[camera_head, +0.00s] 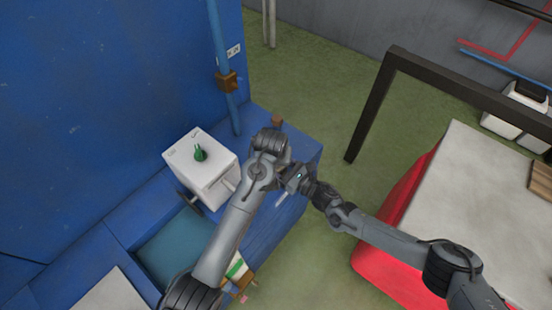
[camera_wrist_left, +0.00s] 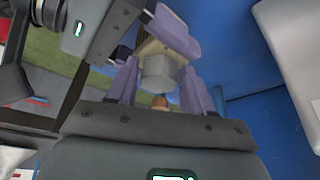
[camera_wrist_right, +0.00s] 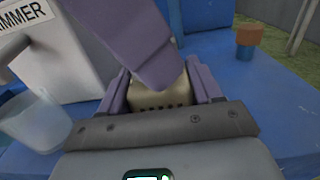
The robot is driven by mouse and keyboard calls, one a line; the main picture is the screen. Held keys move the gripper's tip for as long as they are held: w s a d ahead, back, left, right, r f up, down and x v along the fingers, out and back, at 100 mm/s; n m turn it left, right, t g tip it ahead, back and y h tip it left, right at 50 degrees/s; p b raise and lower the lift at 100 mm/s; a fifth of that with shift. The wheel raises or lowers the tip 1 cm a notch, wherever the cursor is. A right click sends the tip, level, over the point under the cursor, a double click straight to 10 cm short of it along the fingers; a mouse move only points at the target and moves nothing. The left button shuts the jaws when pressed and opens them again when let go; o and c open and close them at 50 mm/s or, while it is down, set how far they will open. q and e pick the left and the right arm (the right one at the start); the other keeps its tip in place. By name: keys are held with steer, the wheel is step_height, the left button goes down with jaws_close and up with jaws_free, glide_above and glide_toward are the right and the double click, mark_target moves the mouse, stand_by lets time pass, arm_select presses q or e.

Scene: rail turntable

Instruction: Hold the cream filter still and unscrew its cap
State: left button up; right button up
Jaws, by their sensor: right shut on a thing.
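The cream filter (camera_wrist_right: 160,97), with a row of dark slots, sits between the fingers of my right gripper (camera_wrist_right: 163,88), which is shut on it above the blue ledge. In the left wrist view the filter (camera_wrist_left: 154,47) shows behind its light grey, faceted cap (camera_wrist_left: 159,74). My left gripper (camera_wrist_left: 155,88) has its two purple fingers apart, one on each side of the cap; whether they touch it is hard to tell. One left finger hides the cap in the right wrist view. In the head view both grippers meet above the ledge and are too small to read.
A white box (camera_head: 205,170) with a green piece on top stands left of the grippers; its label partly reads "IMMER". A translucent cup (camera_wrist_right: 40,122) is beside it. A brown-topped blue peg (camera_wrist_right: 248,40) stands on the blue ledge (camera_wrist_right: 285,95). A pale table (camera_head: 465,200) is at right.

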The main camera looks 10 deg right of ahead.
arm_select(q)
steer(key=c, duration=0.8)
steer(key=n, duration=0.1)
steer(key=n+y, duration=0.1)
steer(key=n, duration=0.1)
steer(key=shift+d, duration=0.25)
steer(key=n+y, duration=0.1)
steer(key=n, duration=0.2)
steer(key=shift+d, duration=0.15)
steer(key=shift+d+n+y, duration=0.1)
steer(key=shift+n+y, duration=0.3)
steer(key=shift+n, duration=0.2)
steer(key=shift+w, duration=0.1)
steer(key=shift+r, duration=1.6)
steer(key=shift+r, duration=2.4)
